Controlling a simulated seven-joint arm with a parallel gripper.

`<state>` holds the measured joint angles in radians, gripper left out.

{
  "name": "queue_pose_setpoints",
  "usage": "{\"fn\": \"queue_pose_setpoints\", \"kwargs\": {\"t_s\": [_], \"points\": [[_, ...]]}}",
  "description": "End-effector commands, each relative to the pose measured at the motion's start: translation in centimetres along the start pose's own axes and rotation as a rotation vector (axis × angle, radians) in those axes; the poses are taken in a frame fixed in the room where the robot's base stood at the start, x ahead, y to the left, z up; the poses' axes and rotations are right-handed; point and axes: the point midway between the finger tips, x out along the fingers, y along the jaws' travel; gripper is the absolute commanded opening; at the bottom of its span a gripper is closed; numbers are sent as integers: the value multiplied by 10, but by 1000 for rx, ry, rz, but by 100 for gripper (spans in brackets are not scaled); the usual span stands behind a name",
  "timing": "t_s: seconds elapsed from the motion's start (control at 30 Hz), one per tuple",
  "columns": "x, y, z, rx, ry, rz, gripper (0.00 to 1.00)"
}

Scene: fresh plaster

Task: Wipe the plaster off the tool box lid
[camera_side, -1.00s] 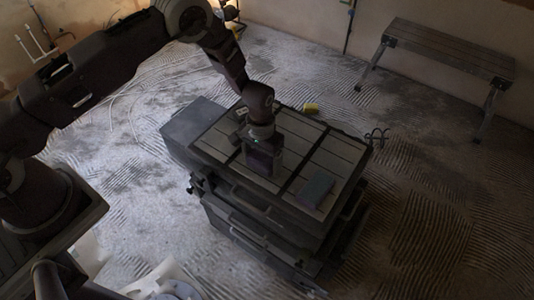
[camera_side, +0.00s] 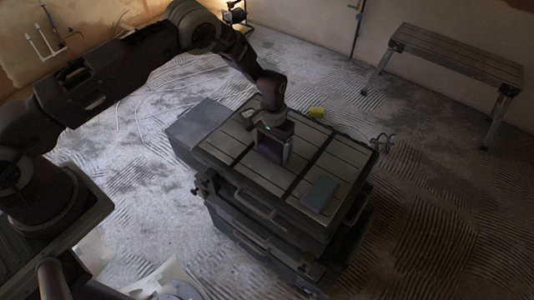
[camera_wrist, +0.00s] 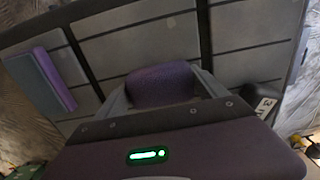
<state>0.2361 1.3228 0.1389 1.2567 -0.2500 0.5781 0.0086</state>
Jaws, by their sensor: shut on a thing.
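The tool box lid (camera_side: 224,143) is a flat, dark grey top with paler panels split by black strips; it fills much of the wrist view (camera_wrist: 140,42). My gripper (camera_side: 272,148) points down over the middle of the lid. It is shut on a purple sponge-like block (camera_wrist: 162,84), which shows between the fingers in the wrist view. The block is low over the lid; I cannot tell whether it touches. In the dim light I cannot make out plaster clearly on the panels.
A flat blue-grey and purple block (camera_side: 319,193) lies on the lid's right part. A yellow object (camera_side: 316,112) is by the lid's far edge. A black clip-like piece with white marks (camera_wrist: 262,102) sits at right in the wrist view. A bench (camera_side: 455,58) stands far right.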

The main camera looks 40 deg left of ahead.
Motion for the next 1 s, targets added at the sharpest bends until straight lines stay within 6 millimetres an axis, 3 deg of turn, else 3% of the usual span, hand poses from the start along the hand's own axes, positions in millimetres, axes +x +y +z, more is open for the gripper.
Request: {"fn": "queue_pose_setpoints", "kwargs": {"t_s": [0.17, 0.3, 1.0], "points": [[-1, 0, -14, 1, 1, -1, 43], [-24, 0, -14, 1, 3, 0, 43], [-79, 0, -13, 1, 0, 0, 43]]}}
